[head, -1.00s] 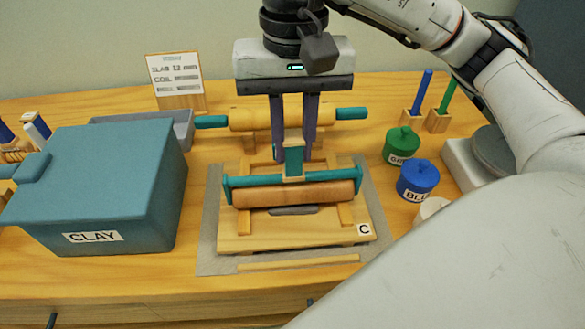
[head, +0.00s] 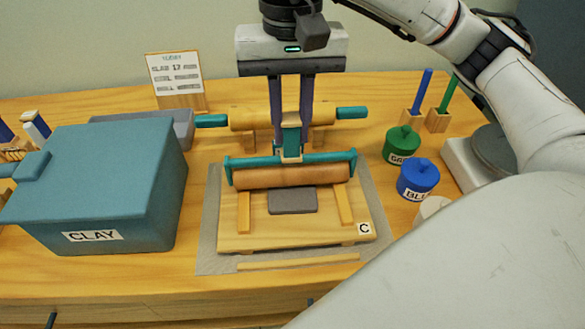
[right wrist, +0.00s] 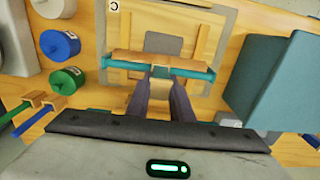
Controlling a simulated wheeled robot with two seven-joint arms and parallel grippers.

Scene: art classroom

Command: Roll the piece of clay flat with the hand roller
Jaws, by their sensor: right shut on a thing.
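The grey clay piece (head: 292,200) lies as a flat slab on the wooden board (head: 300,233) marked C, between two wooden strips. The hand roller (head: 290,175) has a wooden cylinder in a teal frame and sits across the far part of the board, just beyond the clay. My right gripper (head: 291,148) is shut on the roller's upright teal handle from above. In the right wrist view the roller (right wrist: 160,60) crosses in front of the fingers, with the clay (right wrist: 163,43) past it. My left gripper is not in view.
A larger rolling pin (head: 250,118) with teal handles rests on a stand behind the board. A teal CLAY box (head: 110,190) stands left. Green (head: 401,145) and blue (head: 418,178) pots stand right. A loose wooden strip (head: 298,262) lies in front.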

